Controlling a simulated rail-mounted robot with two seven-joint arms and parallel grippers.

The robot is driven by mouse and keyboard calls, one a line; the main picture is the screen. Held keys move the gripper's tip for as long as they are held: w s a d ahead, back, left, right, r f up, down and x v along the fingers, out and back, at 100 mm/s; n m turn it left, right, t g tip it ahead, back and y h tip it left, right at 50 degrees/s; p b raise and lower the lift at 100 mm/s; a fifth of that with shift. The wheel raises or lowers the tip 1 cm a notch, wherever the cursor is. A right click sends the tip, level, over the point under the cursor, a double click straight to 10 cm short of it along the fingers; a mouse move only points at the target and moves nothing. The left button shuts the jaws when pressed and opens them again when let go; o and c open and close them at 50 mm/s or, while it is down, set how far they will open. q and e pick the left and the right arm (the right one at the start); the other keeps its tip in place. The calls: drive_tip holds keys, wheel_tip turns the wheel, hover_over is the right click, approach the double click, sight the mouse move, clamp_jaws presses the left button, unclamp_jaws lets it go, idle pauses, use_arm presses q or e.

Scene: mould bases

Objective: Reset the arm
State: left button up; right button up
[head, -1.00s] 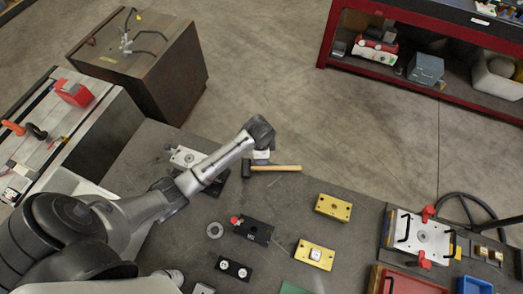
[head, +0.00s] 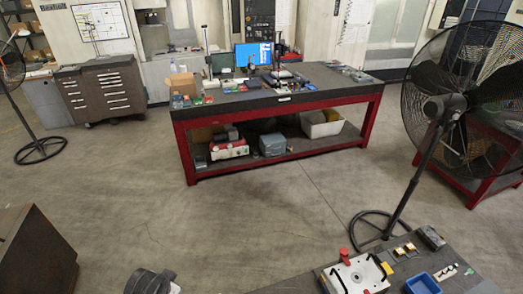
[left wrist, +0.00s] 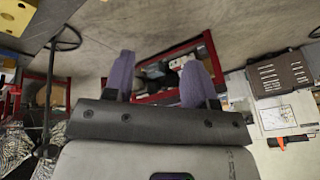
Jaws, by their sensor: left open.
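My left gripper (left wrist: 159,78) shows in the left wrist view with its two purple-grey fingers spread apart and nothing between them. Beyond the fingers, the floor and the red-framed bench (left wrist: 208,50) show in the distance. In the head view only a dark grey end part of my left arm shows at the bottom left edge, and its fingers cannot be made out there. My right gripper is in neither view. A white mould plate (head: 355,275) with red and black handles sits on the near table (head: 318,279) at the bottom right of the head view.
A blue bin (head: 422,284) lies on the near table. A large black fan (head: 440,105) stands behind it. A brown block (head: 35,255) stands at the lower left. A red workbench (head: 280,104) stands across the room. The floor between is open.

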use_arm(q)
drive_tip(key=s+d+r+n+t+p, duration=0.25)
drive_tip(key=s+d+r, duration=0.25)
drive_tip(key=s+r, duration=0.4)
drive_tip(key=s+d+f+g+p, duration=0.1)
drive_tip(key=s+f, duration=0.2)
drive_tip(key=s, duration=0.6)
drive_tip(key=s+d+f+g+h+p, duration=0.1)
drive_tip(key=s+f, duration=0.3)
drive_tip(key=s, duration=0.6)
drive_tip(key=shift+f+g, duration=0.2)
drive_tip(key=shift+g, duration=0.55)
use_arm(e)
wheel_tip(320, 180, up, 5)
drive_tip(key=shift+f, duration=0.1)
use_arm(q)
drive_tip(key=shift+s, duration=0.15)
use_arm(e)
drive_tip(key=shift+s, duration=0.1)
